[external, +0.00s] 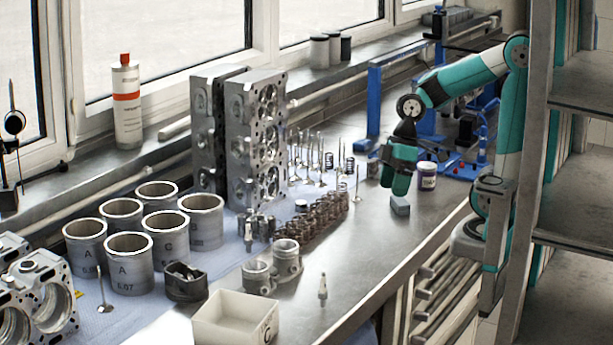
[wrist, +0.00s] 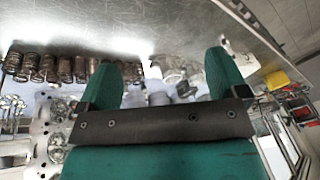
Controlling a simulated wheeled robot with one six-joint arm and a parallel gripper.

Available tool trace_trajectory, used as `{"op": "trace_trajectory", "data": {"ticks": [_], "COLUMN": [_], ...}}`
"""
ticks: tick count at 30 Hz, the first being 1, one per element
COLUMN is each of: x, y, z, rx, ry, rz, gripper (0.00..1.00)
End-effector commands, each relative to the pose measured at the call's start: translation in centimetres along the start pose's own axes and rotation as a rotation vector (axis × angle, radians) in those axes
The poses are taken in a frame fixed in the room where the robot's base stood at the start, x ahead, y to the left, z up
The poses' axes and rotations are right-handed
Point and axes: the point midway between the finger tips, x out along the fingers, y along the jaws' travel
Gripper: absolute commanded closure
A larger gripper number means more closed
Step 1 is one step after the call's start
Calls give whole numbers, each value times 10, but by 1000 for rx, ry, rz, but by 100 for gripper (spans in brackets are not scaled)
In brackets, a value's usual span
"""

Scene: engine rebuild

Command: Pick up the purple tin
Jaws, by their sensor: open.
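The purple tin (external: 427,177) is a small upright can with a white top and a purple label band. It stands on the grey bench in the external view, just right of my gripper. My gripper (external: 399,188) points down above the bench, left of the tin and apart from it. In the wrist view my gripper (wrist: 163,78) shows two green fingers spread wide, with no held object visible between them. I cannot make out the tin in the wrist view; blurred pale shapes lie beyond the fingers.
A small grey block (external: 400,206) lies below my gripper. A blue stand (external: 374,100) and blue fixtures are behind. Valves, springs (external: 328,212) and a cylinder head (external: 256,140) stand to the left.

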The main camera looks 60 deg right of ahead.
Motion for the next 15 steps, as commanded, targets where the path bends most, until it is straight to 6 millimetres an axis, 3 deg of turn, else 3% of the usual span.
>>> {"op": "trace_trajectory", "data": {"ticks": [4, 8, 12, 15], "x": [-33, -62, -96, -119], "y": [91, 174, 256, 304], "z": [-13, 2, 43, 84], "rx": [-163, -334, -509, -620], "ry": [-31, -110, -229, -315], "rz": [121, 203, 240, 231], "gripper": [8, 8, 8, 8]}}
